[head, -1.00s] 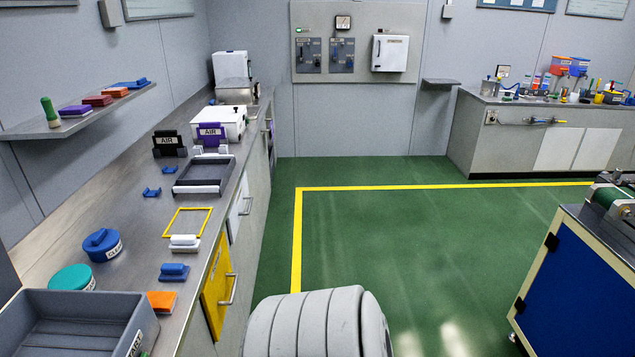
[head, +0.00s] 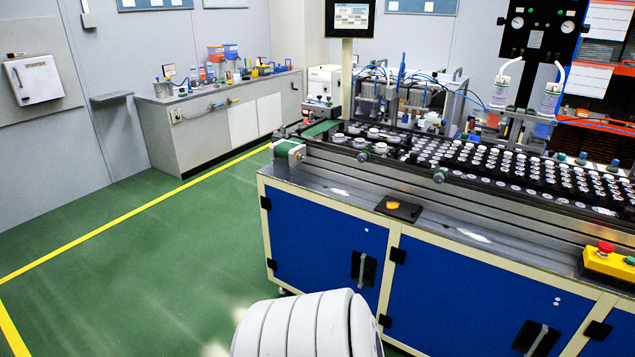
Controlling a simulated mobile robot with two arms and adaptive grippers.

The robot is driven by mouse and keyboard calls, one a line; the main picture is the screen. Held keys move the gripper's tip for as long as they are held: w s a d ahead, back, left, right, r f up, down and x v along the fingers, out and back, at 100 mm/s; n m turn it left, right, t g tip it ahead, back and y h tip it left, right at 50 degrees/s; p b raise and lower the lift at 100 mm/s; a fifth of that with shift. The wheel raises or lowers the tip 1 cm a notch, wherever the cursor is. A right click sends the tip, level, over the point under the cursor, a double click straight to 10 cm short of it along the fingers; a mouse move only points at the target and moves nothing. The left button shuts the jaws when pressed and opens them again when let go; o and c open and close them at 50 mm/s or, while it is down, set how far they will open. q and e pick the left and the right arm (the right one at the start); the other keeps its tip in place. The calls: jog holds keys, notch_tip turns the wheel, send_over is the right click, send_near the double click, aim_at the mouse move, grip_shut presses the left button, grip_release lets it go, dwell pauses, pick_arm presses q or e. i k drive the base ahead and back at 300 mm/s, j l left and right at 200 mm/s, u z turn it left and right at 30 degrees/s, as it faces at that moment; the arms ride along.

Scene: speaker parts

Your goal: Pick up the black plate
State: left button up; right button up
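A small flat black plate (head: 398,208) lies on the metal front ledge of the blue-doored machine, right of the picture's middle. A small orange-yellow round piece (head: 393,205) is on top of it. Neither of my grippers is in view, so nothing shows in their grasp.
The machine has a metal ledge (head: 480,237) and several black-and-white parts (head: 480,160) in rows behind its rail. A yellow box with a red button (head: 606,256) sits at the right. A grey bench (head: 215,120) stands along the back wall. Green floor (head: 130,260) is clear at left.

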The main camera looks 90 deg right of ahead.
aim_at(409, 212)
jog(key=z, duration=4)
